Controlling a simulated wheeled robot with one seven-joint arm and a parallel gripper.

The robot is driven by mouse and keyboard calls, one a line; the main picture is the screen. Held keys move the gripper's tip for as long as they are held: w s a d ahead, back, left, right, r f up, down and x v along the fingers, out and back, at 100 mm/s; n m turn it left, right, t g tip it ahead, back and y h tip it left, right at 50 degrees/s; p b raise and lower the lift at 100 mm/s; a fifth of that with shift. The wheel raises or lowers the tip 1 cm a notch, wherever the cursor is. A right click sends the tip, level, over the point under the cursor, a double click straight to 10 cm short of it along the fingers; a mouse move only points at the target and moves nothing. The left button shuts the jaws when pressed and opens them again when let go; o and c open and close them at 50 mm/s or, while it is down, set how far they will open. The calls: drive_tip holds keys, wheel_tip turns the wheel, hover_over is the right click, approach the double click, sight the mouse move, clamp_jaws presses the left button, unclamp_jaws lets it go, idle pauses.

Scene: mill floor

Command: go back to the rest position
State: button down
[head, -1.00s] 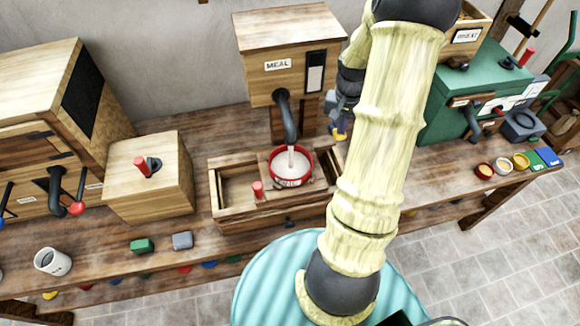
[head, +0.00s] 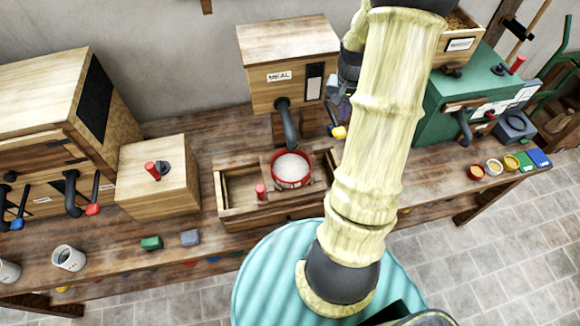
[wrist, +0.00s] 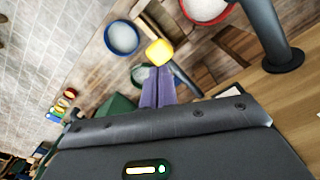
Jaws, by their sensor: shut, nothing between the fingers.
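My gripper (head: 337,112) is beside the right side of the wooden MEAL dispenser (head: 290,80), partly hidden behind my pale arm. In the wrist view its two purple fingers (wrist: 157,88) are together with nothing between them. A yellow knob (wrist: 159,52) shows just beyond the fingertips; it also shows in the head view (head: 339,132). I cannot tell whether the fingers touch it. The red-rimmed bowl (head: 291,184) stands under the dispenser's dark spout (head: 288,125) with white meal in it. No stream falls from the spout.
A wooden tray (head: 219,198) surrounds the bowl's place. A blue-rimmed bowl (wrist: 107,38) shows in the wrist view. A green machine (head: 432,125) stands at right, small bowls (head: 477,172) in front of it. A wooden box (head: 150,190) and mug (head: 69,258) are at left.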

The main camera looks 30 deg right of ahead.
drive_tip(key=s+a+f+n+t+b, duration=0.1)
drive_tip(key=s+a+n+b, duration=0.1)
drive_tip(key=a, duration=0.6)
drive_tip(key=s+a+f+n+b, duration=0.1)
drive_tip(key=s+a+n+b, duration=0.1)
drive_tip(key=a, duration=0.7)
drive_tip(key=s+a+n+t+b, duration=0.1)
drive_tip(key=s+a+n+b, duration=0.2)
drive_tip(key=a, duration=0.5)
drive_tip(key=shift+a+f+n+t+b, duration=0.35)
drive_tip(key=shift+n+b, duration=0.45)
drive_tip(key=shift+b, duration=0.45)
drive_tip(key=shift+s, duration=0.1)
